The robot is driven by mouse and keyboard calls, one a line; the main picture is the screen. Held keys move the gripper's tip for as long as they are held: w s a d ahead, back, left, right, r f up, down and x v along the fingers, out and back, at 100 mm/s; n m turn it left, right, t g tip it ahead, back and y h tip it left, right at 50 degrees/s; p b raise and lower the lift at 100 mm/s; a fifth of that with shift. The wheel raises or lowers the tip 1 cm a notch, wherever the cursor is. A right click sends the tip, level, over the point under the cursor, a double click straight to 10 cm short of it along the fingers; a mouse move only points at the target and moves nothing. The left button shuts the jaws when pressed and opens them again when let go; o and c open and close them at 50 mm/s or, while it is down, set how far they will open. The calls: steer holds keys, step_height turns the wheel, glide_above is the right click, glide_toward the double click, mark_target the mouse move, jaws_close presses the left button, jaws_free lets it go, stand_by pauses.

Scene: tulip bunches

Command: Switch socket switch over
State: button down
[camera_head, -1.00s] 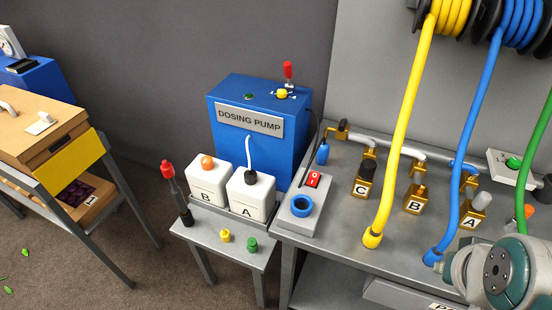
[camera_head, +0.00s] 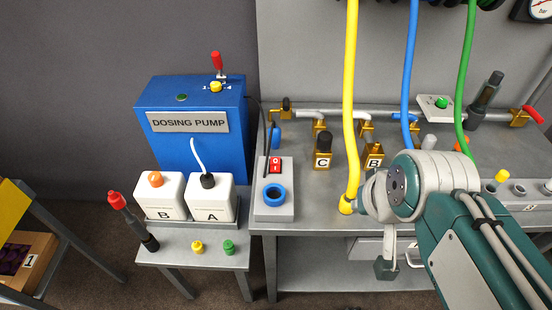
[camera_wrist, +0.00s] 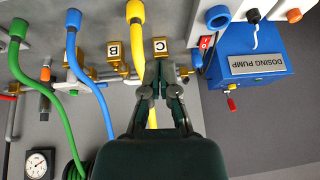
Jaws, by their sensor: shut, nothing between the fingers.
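The red socket switch (camera_head: 275,164) is a rocker on the grey socket box (camera_head: 262,205), above a blue round socket (camera_head: 274,193). It also shows in the wrist view (camera_wrist: 206,42), upside down, beside the blue ring. My gripper (camera_wrist: 159,68) is shut and empty in the wrist view. There its fingertips appear in front of the yellow hose and the valve marked C, to the left of the switch. They look apart from the switch; the exact distance is unclear. In the head view my arm is at the right, and the fingertips are hard to make out.
The blue dosing pump (camera_head: 193,133) and white canisters A (camera_head: 212,199) and B (camera_head: 158,197) stand left of the socket box. Yellow (camera_head: 350,90), blue (camera_head: 412,65) and green (camera_head: 467,70) hoses hang over the bench. Brass valves line the pipe behind. Floor in front is clear.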

steer(key=w+a+f+m+g+y, duration=0.1)
steer(key=w+a+f+m+y, duration=0.15)
steer(key=w+a+y, duration=0.5)
steer(key=m+t, duration=0.2)
steer(key=m, duration=0.7)
glide_above(277, 163)
steer(key=s, duration=0.3)
steer(key=shift+n+y, duration=0.25)
steer(key=shift+y, duration=0.2)
steer(key=f, duration=0.5)
steer(key=shift+s+a, duration=0.2)
steer(key=shift+a, duration=0.05)
steer(key=shift+d+f, duration=0.1)
steer(key=shift+d, duration=0.05)
steer(key=shift+w+f, duration=0.55)
steer(key=shift+f, duration=0.8)
steer(key=shift+w+f, duration=0.5)
steer(key=shift+f, duration=0.8)
steer(key=shift+w+f, duration=0.55)
steer(key=shift+f, duration=0.8)
steer(key=shift+f, duration=0.1)
steer(key=shift+w+d+f, duration=0.1)
steer(key=shift+f, duration=0.1)
